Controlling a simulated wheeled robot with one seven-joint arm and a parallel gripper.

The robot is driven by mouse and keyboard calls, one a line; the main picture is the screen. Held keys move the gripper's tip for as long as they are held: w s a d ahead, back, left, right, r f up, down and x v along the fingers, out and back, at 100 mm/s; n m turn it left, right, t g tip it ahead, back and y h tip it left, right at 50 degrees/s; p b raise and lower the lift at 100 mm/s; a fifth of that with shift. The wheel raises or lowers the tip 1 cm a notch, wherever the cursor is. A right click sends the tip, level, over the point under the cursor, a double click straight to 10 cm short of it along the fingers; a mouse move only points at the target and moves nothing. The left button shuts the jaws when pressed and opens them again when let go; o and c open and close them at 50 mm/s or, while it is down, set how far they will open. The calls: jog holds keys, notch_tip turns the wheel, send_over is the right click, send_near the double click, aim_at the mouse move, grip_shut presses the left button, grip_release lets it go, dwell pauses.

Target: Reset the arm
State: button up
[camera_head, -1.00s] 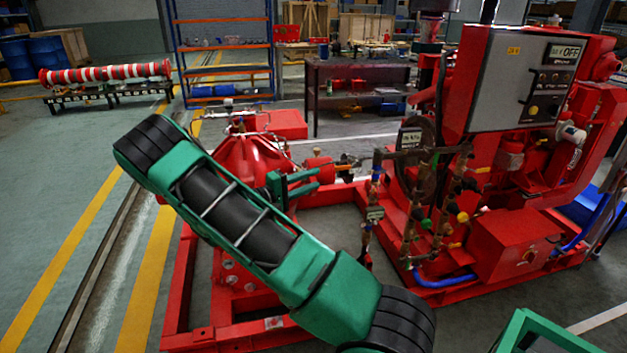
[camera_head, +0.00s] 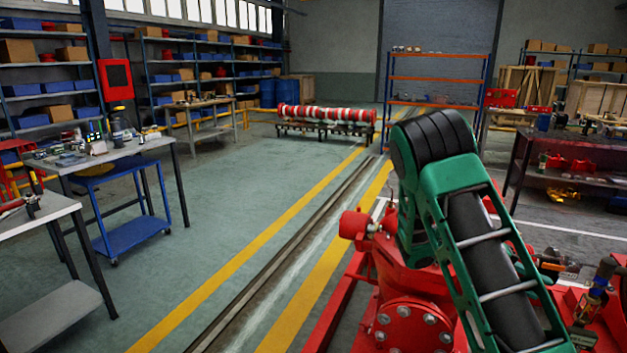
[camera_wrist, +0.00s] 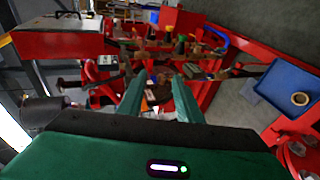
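My gripper (camera_wrist: 158,80) shows in the wrist view with its two green fingers apart. I see nothing held between them. Beyond the fingers are red frame parts, pipes and valves of the diesel pumpset, with its red and grey control box (camera_wrist: 60,40) at upper left. In the head view my green and black arm rises at the right, in front of the red pump body (camera_head: 410,310). My gripper is not visible in that view. My arm hides part of the pumpset.
A workbench (camera_head: 110,158) and blue cart (camera_head: 130,228) stand at left. A dark red table (camera_head: 580,185) stands at right. A striped red pipe (camera_head: 325,114) lies on stands farther back. Open floor (camera_head: 230,220) lies between. The wrist view shows a blue tray (camera_wrist: 262,88) at right.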

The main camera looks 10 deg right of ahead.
jog(key=s+a+r+m+t+y, duration=0.1)
jog(key=s+a+r+y, duration=0.3)
jog(key=s+a, duration=0.6)
jog(key=s+a+r+m+t+y, duration=0.1)
jog(key=s+a+r+t+y, duration=0.2)
jog(key=s+a+y, duration=0.6)
jog(key=s+a, duration=0.1)
jog(key=s, duration=0.5)
jog(key=shift+s+a+r+y, duration=0.15)
jog(key=shift+r+y, duration=0.15)
jog(key=shift+r, duration=0.05)
jog(key=shift+w+f, duration=0.25)
jog(key=shift+w, duration=0.4)
